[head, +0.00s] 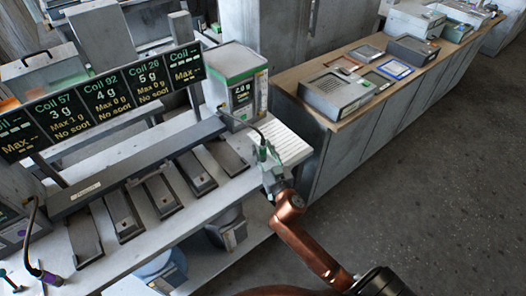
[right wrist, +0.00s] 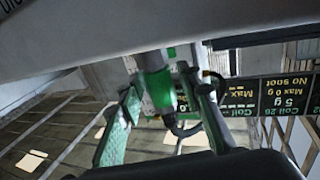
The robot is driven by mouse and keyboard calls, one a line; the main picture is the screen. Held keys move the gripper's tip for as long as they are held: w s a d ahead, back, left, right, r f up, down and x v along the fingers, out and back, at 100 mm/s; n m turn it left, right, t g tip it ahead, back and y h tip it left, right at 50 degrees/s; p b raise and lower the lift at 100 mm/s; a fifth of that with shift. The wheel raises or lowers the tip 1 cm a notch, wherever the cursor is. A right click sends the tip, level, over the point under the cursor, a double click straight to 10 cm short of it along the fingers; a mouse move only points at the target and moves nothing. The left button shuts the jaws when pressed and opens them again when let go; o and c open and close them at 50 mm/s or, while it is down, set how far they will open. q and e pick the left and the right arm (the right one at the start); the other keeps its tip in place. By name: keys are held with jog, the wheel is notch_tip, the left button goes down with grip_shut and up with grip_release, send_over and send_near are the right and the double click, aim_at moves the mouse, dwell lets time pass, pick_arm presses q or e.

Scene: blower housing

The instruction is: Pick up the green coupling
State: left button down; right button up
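The green coupling (head: 262,153) is at the right end of the workbench, at the end of a dark cable. In the right wrist view the coupling (right wrist: 160,82) is a grey and green cylinder with the black cable bending away from its end. My right gripper (head: 268,168) reaches it from the lower right in the head view. In the right wrist view the fingers of the gripper (right wrist: 163,100) stand apart on either side of the coupling, with visible gaps. The left gripper is in neither view.
A grey-green box with a display (head: 240,88) stands behind the coupling. Several dark slotted plates (head: 160,195) line the workbench (head: 165,235) below black display panels (head: 100,95). A purple-ended cable (head: 48,276) is at the left. Another counter (head: 320,130) stands right; open floor lies beyond.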

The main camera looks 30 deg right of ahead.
aim_at(264, 145)
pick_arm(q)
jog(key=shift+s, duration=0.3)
pick_arm(e)
grip_shut()
